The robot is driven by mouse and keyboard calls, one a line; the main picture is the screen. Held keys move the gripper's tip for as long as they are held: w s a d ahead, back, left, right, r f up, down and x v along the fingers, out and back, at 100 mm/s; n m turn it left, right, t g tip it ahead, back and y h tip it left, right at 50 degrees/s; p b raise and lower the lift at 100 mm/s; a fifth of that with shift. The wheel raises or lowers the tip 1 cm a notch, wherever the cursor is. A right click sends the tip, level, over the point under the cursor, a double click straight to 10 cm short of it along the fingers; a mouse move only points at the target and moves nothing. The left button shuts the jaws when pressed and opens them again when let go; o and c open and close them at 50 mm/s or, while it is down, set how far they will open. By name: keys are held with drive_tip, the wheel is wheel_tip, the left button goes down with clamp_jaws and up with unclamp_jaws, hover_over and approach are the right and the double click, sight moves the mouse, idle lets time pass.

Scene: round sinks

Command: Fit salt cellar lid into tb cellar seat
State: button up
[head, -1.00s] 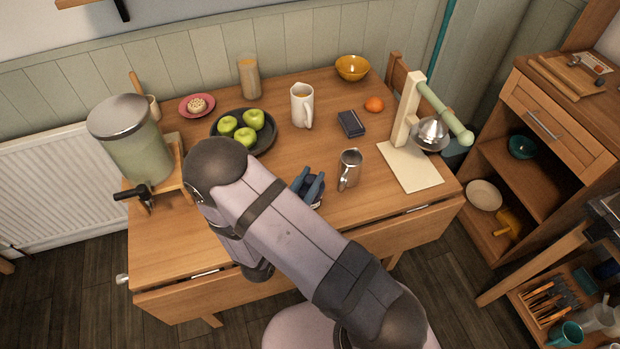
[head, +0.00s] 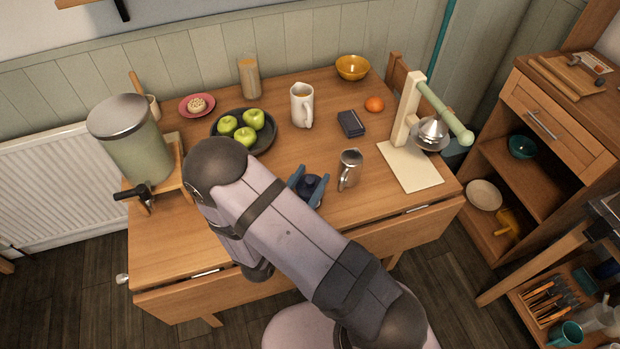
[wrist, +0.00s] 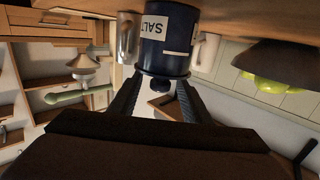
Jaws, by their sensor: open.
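The dark blue salt cellar (wrist: 166,40), with a white SALT label, stands on the table and appears upside down in the wrist view. Its dark lid (wrist: 162,75) with a small knob (wrist: 160,88) is on its mouth; I cannot tell whether it is fully seated. In the head view the lid (head: 311,182) shows between my blue fingers. My gripper (wrist: 157,90) is open, with one finger on each side of the knob and a gap to it. The cellar's lower body is mostly hidden by my arm in the head view.
A steel mug (head: 349,170) stands close right of the cellar. A white pitcher (head: 302,106), a dark box (head: 351,123) and a dark plate (head: 268,140) with green apples are behind. A cream press stand (head: 410,168) is at the right. The table's front edge is near.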

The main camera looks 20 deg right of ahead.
sight(307, 184)
drive_tip(key=shift+a, duration=0.1)
drive_tip(key=b+v, duration=0.1)
drive_tip(key=v, duration=0.4)
drive_tip(key=shift+s+a, duration=0.15)
drive_tip(key=shift+b+v, duration=0.3)
drive_tip(key=shift+v, duration=0.55)
drive_tip(key=w+d+r+m+g+p, duration=0.1)
drive_tip(key=w+r+m+p, duration=0.1)
drive_tip(key=w+d+r+m+g+y+p, duration=0.1)
drive_tip(key=w+d+r+m, duration=0.1)
drive_tip(key=w+d+r+m+y+p, duration=0.1)
drive_tip(key=w+d+r+m+p, duration=0.1)
drive_tip(key=r, duration=0.1)
drive_tip(key=shift+g+p, duration=0.35)
drive_tip(key=shift+g, duration=0.05)
drive_tip(key=w+a+f+n+g+y, duration=0.1)
drive_tip(key=w+a+f+n+y, duration=0.1)
drive_tip(key=a+n+y, duration=0.55)
drive_tip(key=s+a+r+n+g+y, duration=0.1)
drive_tip(key=s+a+n+g+y, duration=0.2)
drive_tip(key=s, duration=0.4)
drive_tip(key=s+d+r+n+g+p, duration=0.1)
drive_tip(key=s+d+n+g, duration=0.3)
drive_tip(key=s+d, duration=0.4)
drive_tip(key=s+r+g, duration=0.1)
drive_tip(key=s, duration=0.4)
drive_tip(key=shift+d+r+g, duration=0.2)
drive_tip(key=shift+g, duration=0.2)
